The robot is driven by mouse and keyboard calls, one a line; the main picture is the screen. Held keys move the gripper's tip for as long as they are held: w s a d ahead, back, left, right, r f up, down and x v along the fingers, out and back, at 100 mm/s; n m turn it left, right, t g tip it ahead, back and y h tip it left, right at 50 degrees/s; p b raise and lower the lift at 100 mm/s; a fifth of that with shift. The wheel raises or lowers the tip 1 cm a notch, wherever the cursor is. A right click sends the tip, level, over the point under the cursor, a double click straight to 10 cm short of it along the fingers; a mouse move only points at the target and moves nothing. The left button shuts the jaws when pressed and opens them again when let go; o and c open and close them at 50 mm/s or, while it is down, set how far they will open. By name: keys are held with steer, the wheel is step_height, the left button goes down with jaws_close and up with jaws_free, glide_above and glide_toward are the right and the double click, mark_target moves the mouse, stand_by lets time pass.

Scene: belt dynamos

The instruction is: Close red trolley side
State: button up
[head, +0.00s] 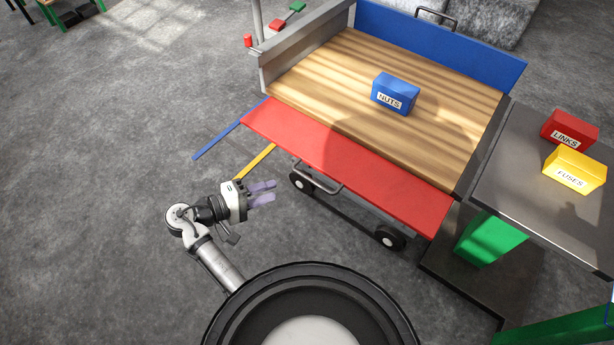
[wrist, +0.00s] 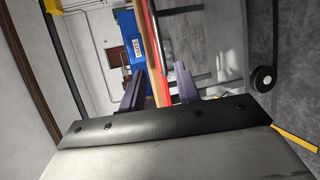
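The red trolley side (head: 340,160) is a long flat panel folded down along the front edge of the trolley's wooden deck (head: 350,65) in the head view. A dark bar handle (head: 318,180) shows at its outer edge. My gripper (head: 275,193) is in front of the panel, lower left of the handle, with its two purple fingers apart and nothing between them. In the wrist view, the red side (wrist: 163,75) is seen edge-on beyond the fingers (wrist: 158,88). The gripper appears apart from the panel.
A blue NUTS box (head: 395,93) stands on the deck. The blue far side (head: 450,40) and grey left side (head: 300,45) stand raised. A grey table (head: 540,195) at right holds a red LINKS box (head: 569,130) and a yellow FUSES box (head: 574,170). Floor left of my gripper is clear.

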mark_target(308, 177)
steer(key=p+x, duration=0.1)
steer(key=x, duration=1.1)
steer(key=shift+w+d+f, duration=0.1)
steer(key=shift+w+d, duration=0.15)
steer(key=shift+d, duration=0.05)
steer(key=shift+c, duration=0.3)
jaws_close()
